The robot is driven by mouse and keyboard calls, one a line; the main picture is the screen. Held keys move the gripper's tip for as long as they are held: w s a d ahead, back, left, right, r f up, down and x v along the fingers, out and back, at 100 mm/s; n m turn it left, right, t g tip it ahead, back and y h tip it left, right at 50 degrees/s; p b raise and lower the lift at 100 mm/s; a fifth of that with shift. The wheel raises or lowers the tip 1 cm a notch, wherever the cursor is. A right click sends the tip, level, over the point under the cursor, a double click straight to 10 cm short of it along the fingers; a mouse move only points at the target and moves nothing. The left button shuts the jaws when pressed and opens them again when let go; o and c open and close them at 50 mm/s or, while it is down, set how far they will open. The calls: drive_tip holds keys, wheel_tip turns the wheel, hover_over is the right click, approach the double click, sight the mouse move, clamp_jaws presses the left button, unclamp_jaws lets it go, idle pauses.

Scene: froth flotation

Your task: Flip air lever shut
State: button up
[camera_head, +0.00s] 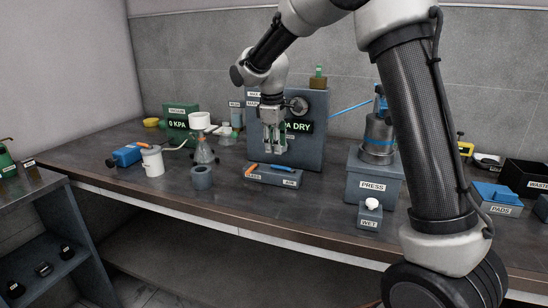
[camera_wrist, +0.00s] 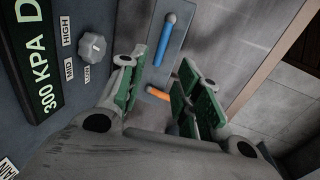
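A low grey lever block (camera_head: 272,178) stands on the bench in front of the tall grey panel. A blue lever (camera_head: 283,168) lies above its right label, which reads AIR. An orange lever (camera_head: 251,169) rises at the left, above a label too small to read. My gripper (camera_head: 272,150) points down over the block, open and empty. In the wrist view my gripper (camera_wrist: 163,93) has its green-padded fingers apart. The orange lever (camera_wrist: 158,93) shows in the gap between them, and the blue lever (camera_wrist: 164,40) lies beyond. Contact cannot be told.
The tall panel (camera_head: 315,155) with a round knob (camera_wrist: 92,46) and a KPA DRY display stands close behind my gripper. A press (camera_head: 373,182) and a WET block (camera_head: 369,216) stand right. A grey cup (camera_head: 202,177) and flask (camera_head: 204,151) stand left. The bench front is clear.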

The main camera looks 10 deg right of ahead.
sight(280, 168)
drive_tip(key=f, duration=0.2)
drive_tip(key=w+f, duration=0.1)
drive_tip(key=f, duration=0.2)
drive_tip(key=d+f, duration=0.1)
drive_tip(key=f, duration=0.1)
drive_tip(key=shift+w+f, duration=0.15)
drive_tip(key=shift+f, duration=0.1)
clamp_jaws()
